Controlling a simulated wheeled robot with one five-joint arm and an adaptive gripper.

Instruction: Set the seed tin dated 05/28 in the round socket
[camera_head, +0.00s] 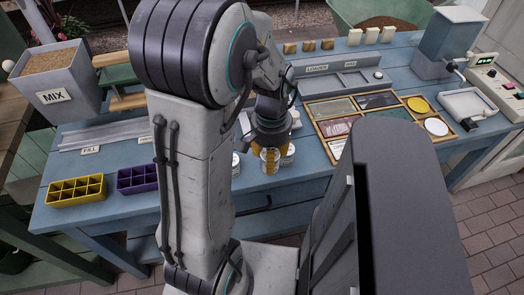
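My gripper (271,128) points down over the front middle of the blue bench, partly hidden by my own arm. Its fingertips do not show clearly. Right below it is a small tin with a yellow-orange band (270,161); I cannot tell whether the gripper touches it. A pale tin (289,154) stands close on its right, and another pale tin (236,165) shows on its left beside my arm. No date is legible on any tin. I cannot make out the round socket for certain; a small round spot (378,75) shows on the grey rack marked LOADER (335,80).
A wooden sectioned tray (452,135) with a yellow disc (418,105) and a white disc (436,127) lies right of the gripper. Yellow (75,190) and purple (138,179) cell trays and a MIX bin (60,85) are left. A grey machine (447,45) stands back right.

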